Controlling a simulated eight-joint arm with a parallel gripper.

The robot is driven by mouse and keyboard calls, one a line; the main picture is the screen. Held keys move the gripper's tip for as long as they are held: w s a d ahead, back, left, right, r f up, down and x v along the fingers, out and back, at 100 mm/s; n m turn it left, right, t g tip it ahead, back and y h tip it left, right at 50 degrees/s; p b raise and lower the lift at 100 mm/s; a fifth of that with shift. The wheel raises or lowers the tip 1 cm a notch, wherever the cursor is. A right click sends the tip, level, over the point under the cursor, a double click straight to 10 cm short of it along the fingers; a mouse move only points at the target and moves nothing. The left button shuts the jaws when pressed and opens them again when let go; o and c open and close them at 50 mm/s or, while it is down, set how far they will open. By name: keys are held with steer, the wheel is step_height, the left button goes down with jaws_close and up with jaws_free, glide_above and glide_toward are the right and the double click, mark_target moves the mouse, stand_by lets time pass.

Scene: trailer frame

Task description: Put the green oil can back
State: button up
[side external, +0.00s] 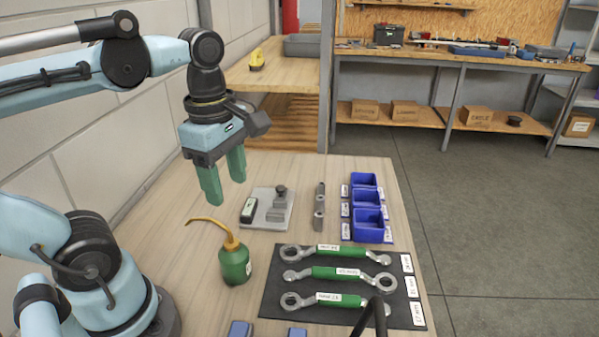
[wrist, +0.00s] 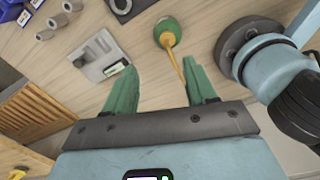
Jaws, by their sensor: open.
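The green oil can (side external: 234,264) stands upright on the wooden table, its thin orange spout bent toward the left. In the wrist view the oil can (wrist: 168,28) is at the top, and its spout points down toward the gap between my fingers. My gripper (side external: 223,178) is open and empty, above the table and higher than the can, behind it in the side view. In the wrist view the green fingers (wrist: 163,88) are spread apart with nothing between them. I cannot tell which place belongs to the can.
A dark mat (side external: 271,308) holds three green-handled wrenches in front right of the can. Blue bins (side external: 367,216), a grey plate (side external: 266,208) with a small fixture and a metal bar (side external: 319,205) stand farther back. Blue pieces (side external: 241,329) show at the front edge.

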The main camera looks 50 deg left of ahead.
steer(key=w+f+m+t, duration=0.2)
steer(key=w+m+t, duration=0.1)
steer(key=m, duration=0.8)
steer(key=w+d+f+m+t, duration=0.1)
steer(key=w+f+m+t, duration=0.2)
steer(key=m, duration=0.9)
steer(key=shift+w+f+t, duration=0.3)
steer(key=shift+w, duration=0.5)
